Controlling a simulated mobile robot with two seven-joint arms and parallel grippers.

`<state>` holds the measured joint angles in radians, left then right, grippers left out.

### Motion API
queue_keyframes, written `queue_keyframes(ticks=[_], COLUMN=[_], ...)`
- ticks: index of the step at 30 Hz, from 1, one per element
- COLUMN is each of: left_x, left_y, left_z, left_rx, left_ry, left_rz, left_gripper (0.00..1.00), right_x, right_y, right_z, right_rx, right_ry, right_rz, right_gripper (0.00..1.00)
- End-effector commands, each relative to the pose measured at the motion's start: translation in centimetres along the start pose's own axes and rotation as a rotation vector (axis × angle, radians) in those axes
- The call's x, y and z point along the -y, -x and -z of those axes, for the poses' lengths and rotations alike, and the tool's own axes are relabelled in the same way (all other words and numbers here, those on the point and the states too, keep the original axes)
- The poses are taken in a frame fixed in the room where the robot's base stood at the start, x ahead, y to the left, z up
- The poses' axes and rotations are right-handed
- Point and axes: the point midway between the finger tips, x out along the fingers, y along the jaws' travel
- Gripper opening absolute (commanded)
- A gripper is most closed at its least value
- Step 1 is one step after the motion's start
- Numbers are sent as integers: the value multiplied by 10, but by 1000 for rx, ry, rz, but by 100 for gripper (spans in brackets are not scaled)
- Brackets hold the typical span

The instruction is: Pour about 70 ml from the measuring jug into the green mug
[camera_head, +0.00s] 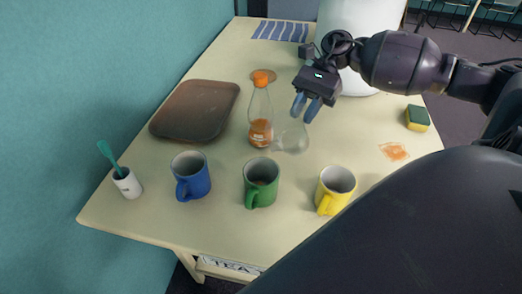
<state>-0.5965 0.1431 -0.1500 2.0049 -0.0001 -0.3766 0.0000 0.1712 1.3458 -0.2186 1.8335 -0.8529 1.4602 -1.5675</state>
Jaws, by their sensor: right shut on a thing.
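The green mug (262,174) stands upright at the front middle of the table, between a blue and a yellow mug. A clear, see-through vessel (291,138), which looks like the measuring jug, is behind it, slightly to the right. My right gripper (306,108) reaches down from the upper right with its blue fingers at the clear vessel's upper right side, shut on it. The clear walls make its contents and its gap to the table hard to tell. My left gripper is out of view.
A carafe with orange liquid (261,122) stands close left of the clear vessel. The blue mug (190,174), yellow mug (335,188), white cup with a teal spoon (126,183), brown tray (196,110), sponge (417,117), orange spill (395,151) and large white container (352,30) surround the middle.

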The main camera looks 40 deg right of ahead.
Motion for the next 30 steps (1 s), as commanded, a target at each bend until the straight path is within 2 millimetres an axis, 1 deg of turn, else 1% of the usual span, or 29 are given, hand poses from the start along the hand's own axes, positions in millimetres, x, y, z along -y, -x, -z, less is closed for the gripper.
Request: queue_keyframes(ticks=[1, 7, 13, 18, 24, 30], left_x=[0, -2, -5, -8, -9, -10], left_y=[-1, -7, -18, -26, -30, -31], left_z=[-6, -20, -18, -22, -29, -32], left_rx=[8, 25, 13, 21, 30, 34], left_ry=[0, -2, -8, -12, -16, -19], left_rz=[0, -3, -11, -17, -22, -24], left_gripper=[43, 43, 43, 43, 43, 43], right_x=[0, 1, 1, 1, 1, 0], right_y=[-1, 0, 2, 2, 2, 3], right_z=[8, 31, 54, 71, 85, 90], right_rx=[25, 153, 296, 415, 532, 595], right_ry=[-5, -8, -7, -6, -3, 1], right_rz=[1, 1, 0, 1, 2, 1], right_gripper=[0, 0, 0, 0, 0, 0])
